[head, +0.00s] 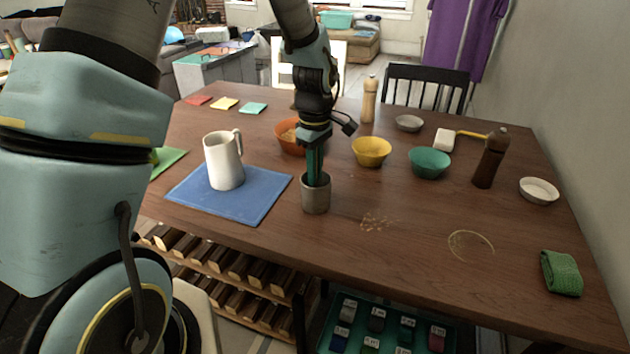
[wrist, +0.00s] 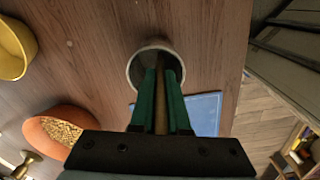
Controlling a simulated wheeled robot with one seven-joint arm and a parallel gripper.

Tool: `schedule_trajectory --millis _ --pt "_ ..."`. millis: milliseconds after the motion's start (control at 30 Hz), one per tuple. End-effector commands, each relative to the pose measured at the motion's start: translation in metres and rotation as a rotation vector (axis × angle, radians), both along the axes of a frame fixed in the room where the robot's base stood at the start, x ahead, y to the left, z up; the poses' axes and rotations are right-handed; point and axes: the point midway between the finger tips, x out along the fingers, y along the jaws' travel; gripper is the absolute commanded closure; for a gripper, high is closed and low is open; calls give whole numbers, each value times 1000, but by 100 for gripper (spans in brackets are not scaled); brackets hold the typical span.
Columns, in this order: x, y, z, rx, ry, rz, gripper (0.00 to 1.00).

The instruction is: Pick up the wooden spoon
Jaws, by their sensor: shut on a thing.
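My gripper (head: 316,172) points straight down at a grey cylindrical holder (head: 316,197) on the wooden table. In the wrist view its two green fingers (wrist: 160,80) are shut on the thin brown handle of the wooden spoon (wrist: 160,108). The fingertips are at or just inside the mouth of the holder (wrist: 133,72). The spoon's lower part is hidden in the holder. In the head view the fingers cover the spoon, so I cannot make it out there.
A white pitcher (head: 223,163) stands on a blue mat (head: 250,206) left of the holder. Behind are an orange bowl (head: 287,148) and a yellow bowl (head: 371,152). A green bowl (head: 429,163) and dark pepper mill (head: 489,160) stand right. Crumbs (head: 377,221) lie right of the holder.

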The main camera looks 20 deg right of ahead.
Motion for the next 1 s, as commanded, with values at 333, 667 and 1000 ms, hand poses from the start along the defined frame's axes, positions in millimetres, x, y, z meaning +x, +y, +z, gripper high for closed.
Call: schedule_trajectory --millis 333,667,1000 --pt "0 0 1 -1 -1 0 100" --pt "1 -1 49 -4 -6 0 100" --pt "0 0 97 -1 -2 0 100"
